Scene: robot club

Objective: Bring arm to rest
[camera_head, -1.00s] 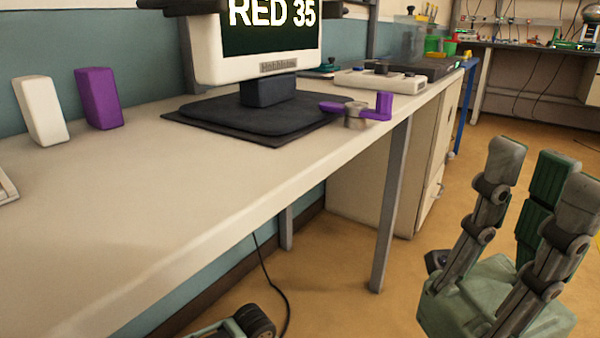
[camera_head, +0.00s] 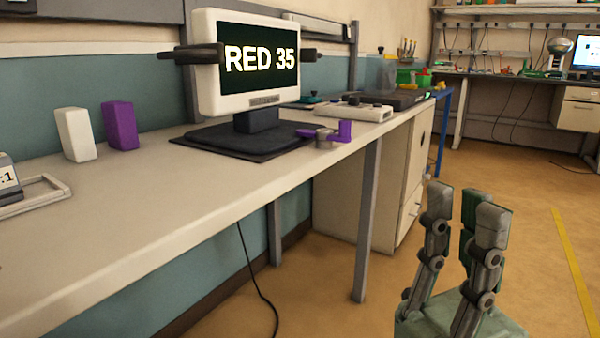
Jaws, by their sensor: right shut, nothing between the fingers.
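My right gripper (camera_head: 466,208) is in the lower right of the head view. Its grey and green fingers point up, it is shut, and no object shows between them. It is over the open floor, to the right of the bench and apart from it in the picture. The lower part of the right arm is cut off by the bottom edge. My left gripper is not in view.
A long workbench (camera_head: 170,220) fills the left. It carries a monitor reading RED 35 (camera_head: 255,62), a purple crank (camera_head: 335,133), white (camera_head: 76,136) and purple (camera_head: 121,126) blocks, and a tray (camera_head: 45,195). Brown floor (camera_head: 520,210) is clear at right.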

